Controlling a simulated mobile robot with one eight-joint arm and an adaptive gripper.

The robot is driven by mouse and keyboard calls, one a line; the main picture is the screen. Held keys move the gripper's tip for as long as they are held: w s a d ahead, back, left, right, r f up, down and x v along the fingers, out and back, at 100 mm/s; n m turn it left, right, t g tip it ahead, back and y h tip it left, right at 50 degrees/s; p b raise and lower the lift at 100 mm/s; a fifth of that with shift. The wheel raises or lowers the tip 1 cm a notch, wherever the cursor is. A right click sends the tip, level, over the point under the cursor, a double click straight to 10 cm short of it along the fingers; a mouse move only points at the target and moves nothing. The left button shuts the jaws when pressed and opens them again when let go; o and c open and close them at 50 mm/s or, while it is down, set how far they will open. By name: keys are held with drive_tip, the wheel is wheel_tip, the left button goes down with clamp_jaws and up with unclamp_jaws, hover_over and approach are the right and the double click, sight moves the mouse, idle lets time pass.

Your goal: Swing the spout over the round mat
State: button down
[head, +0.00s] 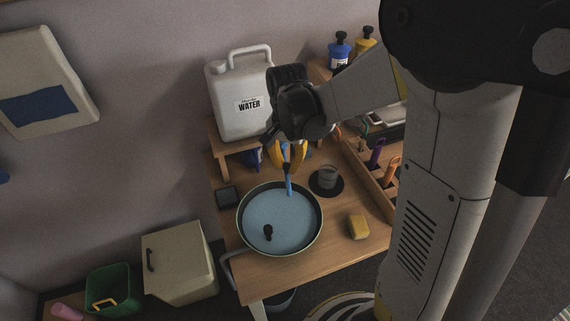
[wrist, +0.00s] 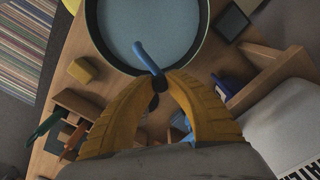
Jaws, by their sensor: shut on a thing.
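The blue spout (head: 289,182) reaches over the back part of the round basin of water (head: 241,235). It also shows in the wrist view (wrist: 148,56), its end over the basin's water. My gripper (head: 287,162) has its yellow fingers closed on the spout near its black joint; in the wrist view, the fingertips (wrist: 162,80) meet around it. The round black mat (head: 319,192) lies on the table to the right of the basin, with a grey cup (head: 328,176) on it. I cannot make out the mat clearly in the wrist view.
A white water jug (head: 232,118) stands on a wooden stand behind the basin. A yellow sponge (head: 358,227) lies right of the basin. A wooden rack with tools (head: 371,183) lines the table's right side. A small dark square (head: 227,196) lies left of the basin.

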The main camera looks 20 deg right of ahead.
drive_tip(key=w+d+n, duration=0.6)
drive_tip(key=d+n, duration=0.5)
drive_tip(key=n, duration=0.6)
drive_tip(key=shift+d, duration=0.15)
idle(0.6)
drive_tip(key=c, duration=1.3)
unclamp_jaws()
drive_tip(key=shift+w, duration=0.1)
drive_tip(key=shift+o, duration=0.2)
drive_tip(key=shift+r, duration=0.1)
wheel_tip(320, 180, up, 12)
